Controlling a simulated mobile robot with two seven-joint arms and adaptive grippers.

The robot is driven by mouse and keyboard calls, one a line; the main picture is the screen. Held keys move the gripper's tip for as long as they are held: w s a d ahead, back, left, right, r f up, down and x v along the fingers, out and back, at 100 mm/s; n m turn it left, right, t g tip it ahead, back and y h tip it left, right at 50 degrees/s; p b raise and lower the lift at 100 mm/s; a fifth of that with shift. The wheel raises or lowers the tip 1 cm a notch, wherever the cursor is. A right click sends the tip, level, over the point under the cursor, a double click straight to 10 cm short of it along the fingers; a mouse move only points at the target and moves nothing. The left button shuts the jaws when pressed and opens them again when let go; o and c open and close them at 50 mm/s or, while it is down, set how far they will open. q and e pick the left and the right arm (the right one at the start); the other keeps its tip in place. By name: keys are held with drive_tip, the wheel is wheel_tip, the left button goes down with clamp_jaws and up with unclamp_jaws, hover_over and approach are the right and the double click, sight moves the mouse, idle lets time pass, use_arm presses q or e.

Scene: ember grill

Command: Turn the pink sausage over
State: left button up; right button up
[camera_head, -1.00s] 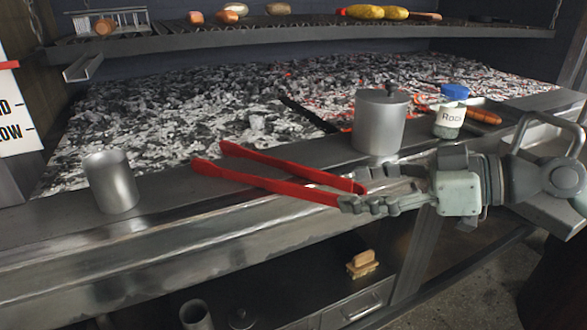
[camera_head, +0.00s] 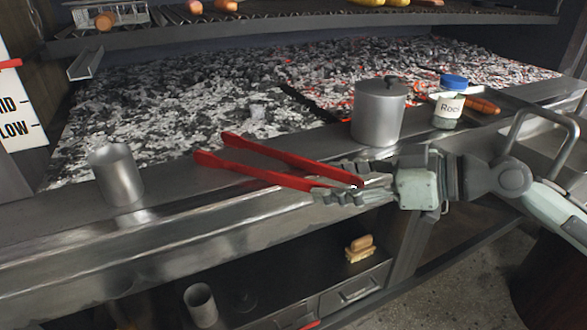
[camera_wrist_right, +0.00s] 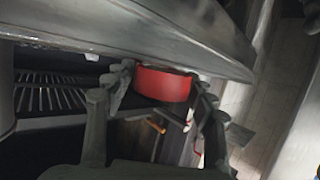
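No clearly pink sausage can be made out; food on the raised grill rack (camera_head: 300,27) is cut off by the top edge in the head view. Red tongs (camera_head: 262,172) lie across the steel front ledge, their arms spread to the left. My right gripper (camera_head: 340,180) is around their right end, one finger in front and one behind. In the right wrist view, the tongs' red end (camera_wrist_right: 162,85) sits between the fingers (camera_wrist_right: 165,90), which stand wide apart; firm contact cannot be told. My left gripper is not in view.
A steel cup (camera_head: 118,175) stands left on the ledge. A lidded steel pot (camera_head: 378,112) and a blue-capped jar (camera_head: 448,105) stand behind my right gripper. An orange-brown long item (camera_head: 482,104) lies beside the jar. Ash and glowing coals (camera_head: 200,100) fill the bed behind. A brush (camera_head: 360,248) sits below.

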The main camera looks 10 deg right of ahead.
drive_tip(key=shift+c, duration=0.8)
drive_tip(key=shift+r, duration=0.2)
drive_tip(key=shift+c, duration=0.4)
wheel_tip(320, 180, up, 3)
drive_tip(key=p, duration=0.3)
drive_tip(key=shift+c, duration=0.2)
wheel_tip(320, 180, up, 7)
drive_tip(key=shift+f, duration=0.15)
drive_tip(key=shift+o, duration=1.3)
drive_tip(key=c, duration=0.5)
